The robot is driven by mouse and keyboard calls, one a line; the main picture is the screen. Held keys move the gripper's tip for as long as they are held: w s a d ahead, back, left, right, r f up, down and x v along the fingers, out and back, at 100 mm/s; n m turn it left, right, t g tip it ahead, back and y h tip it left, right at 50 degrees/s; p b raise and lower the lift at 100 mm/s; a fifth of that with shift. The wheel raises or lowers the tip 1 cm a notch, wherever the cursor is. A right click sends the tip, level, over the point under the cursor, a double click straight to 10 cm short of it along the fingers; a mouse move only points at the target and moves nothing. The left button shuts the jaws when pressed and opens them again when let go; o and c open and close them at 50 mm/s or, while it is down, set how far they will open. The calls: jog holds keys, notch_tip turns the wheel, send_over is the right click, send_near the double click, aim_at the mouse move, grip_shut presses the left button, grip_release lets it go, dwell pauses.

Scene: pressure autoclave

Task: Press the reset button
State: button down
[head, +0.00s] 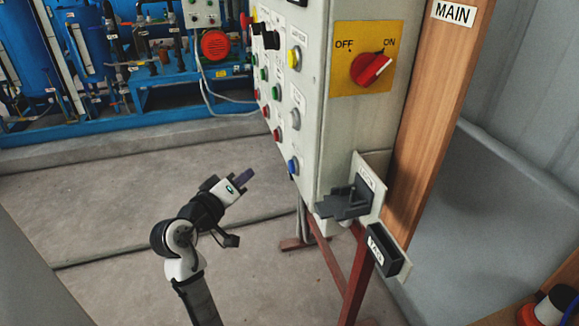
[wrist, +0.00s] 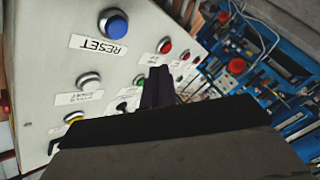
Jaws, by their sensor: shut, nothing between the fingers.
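The reset button is a round blue push button (head: 293,165) low on the near end of the panel's button face in the head view. In the wrist view the blue button (wrist: 114,24) is at upper left, with the label RESET upside down beside it. My gripper (head: 245,176) is left of the button in the head view, apart from the panel, with its fingers pointing toward it. Its fingers (wrist: 158,88) are shut and empty in the wrist view. There the button lies up and left of the fingertips. No contact with the button shows.
The grey control panel (head: 345,140) carries several other buttons, including a white one (wrist: 88,82) close to the reset button. A red rotary switch (head: 371,69) is on its side, above a dark grey bracket (head: 345,203). Open floor (head: 110,200) lies left of the panel.

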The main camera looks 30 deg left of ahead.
jog(key=w+d, duration=0.4)
jog(key=w, duration=0.1)
jog(key=shift+d+p, duration=0.25)
jog(key=shift+p, duration=0.2)
jog(key=shift+w, duration=0.15)
dwell(1.6)
jog(key=shift+w+d, duration=0.25)
jog(key=shift+w, duration=0.05)
jog(key=shift+w+d, duration=0.35)
jog(key=shift+w, duration=0.05)
dwell(1.0)
jog(key=shift+s+a, duration=0.55)
jog(key=shift+s, duration=0.15)
jog(key=s+a, duration=0.3)
jog(key=s, duration=0.1)
jog(key=shift+a, duration=0.15)
